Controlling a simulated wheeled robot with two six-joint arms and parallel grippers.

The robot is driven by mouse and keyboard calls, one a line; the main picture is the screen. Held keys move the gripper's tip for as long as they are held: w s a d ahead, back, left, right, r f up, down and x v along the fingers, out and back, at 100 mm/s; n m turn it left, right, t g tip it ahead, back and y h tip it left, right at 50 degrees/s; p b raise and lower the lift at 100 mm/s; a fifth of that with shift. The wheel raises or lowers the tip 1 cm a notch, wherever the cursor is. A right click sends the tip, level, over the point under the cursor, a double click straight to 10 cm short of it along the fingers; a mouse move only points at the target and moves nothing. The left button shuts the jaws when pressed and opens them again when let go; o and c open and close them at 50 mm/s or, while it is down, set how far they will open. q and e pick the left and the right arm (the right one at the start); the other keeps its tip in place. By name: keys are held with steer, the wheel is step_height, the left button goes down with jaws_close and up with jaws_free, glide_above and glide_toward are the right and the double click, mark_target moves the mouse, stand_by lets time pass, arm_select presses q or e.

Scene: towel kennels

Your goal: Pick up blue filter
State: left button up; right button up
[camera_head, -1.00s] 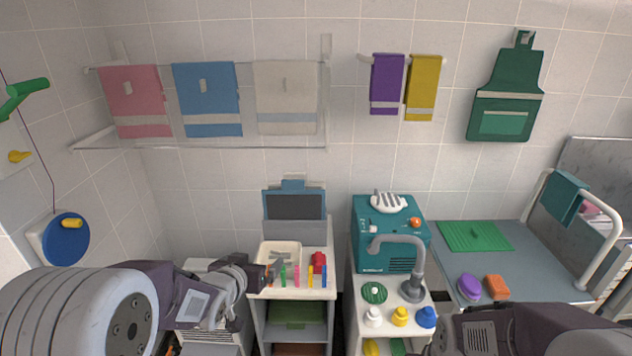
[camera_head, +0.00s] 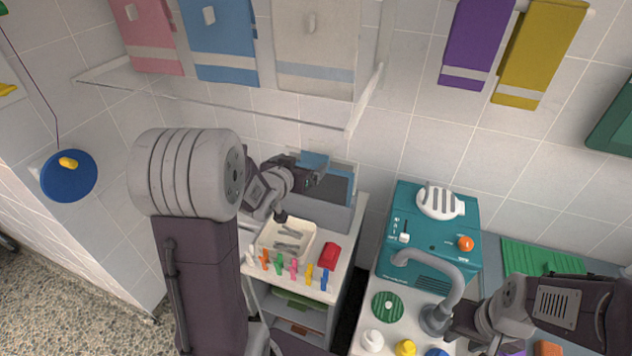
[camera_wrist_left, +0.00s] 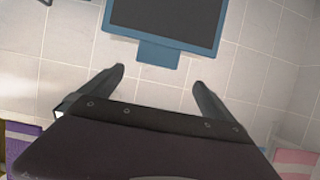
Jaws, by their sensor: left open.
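The blue filter (camera_head: 338,188), a dark panel in a blue frame with a tab, stands upright in a grey holder at the back of the small white cabinet. My left gripper (camera_head: 318,172) is over its upper left part in the head view and partly hides it. In the left wrist view the filter (camera_wrist_left: 170,18) is at the top, its blue tab pointing towards the gap between the open, empty fingers (camera_wrist_left: 158,85). The tab is apart from the fingers. My right gripper (camera_head: 458,326) is behind the tap at lower right; its fingers are unclear.
A cream tray (camera_head: 287,241) and several coloured pegs sit before the filter, beside a red block (camera_head: 329,255). A teal machine (camera_head: 432,232) and a grey tap (camera_head: 450,272) stand to the right. A clear towel shelf (camera_head: 240,112) hangs above my left arm.

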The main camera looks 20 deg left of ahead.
mark_target(314, 157)
arm_select(q)
steer(key=x, duration=0.4)
steer(key=shift+w+d+f, duration=0.2)
steer(key=shift+w+d, duration=0.1)
steer(key=shift+d, duration=0.1)
steer(key=shift+f+p+x, duration=0.25)
steer(key=shift+p+x, duration=0.25)
steer(key=shift+x, duration=2.05)
steer(key=shift+s+r, duration=0.15)
steer(key=shift+s, duration=0.15)
steer(key=c, duration=1.9)
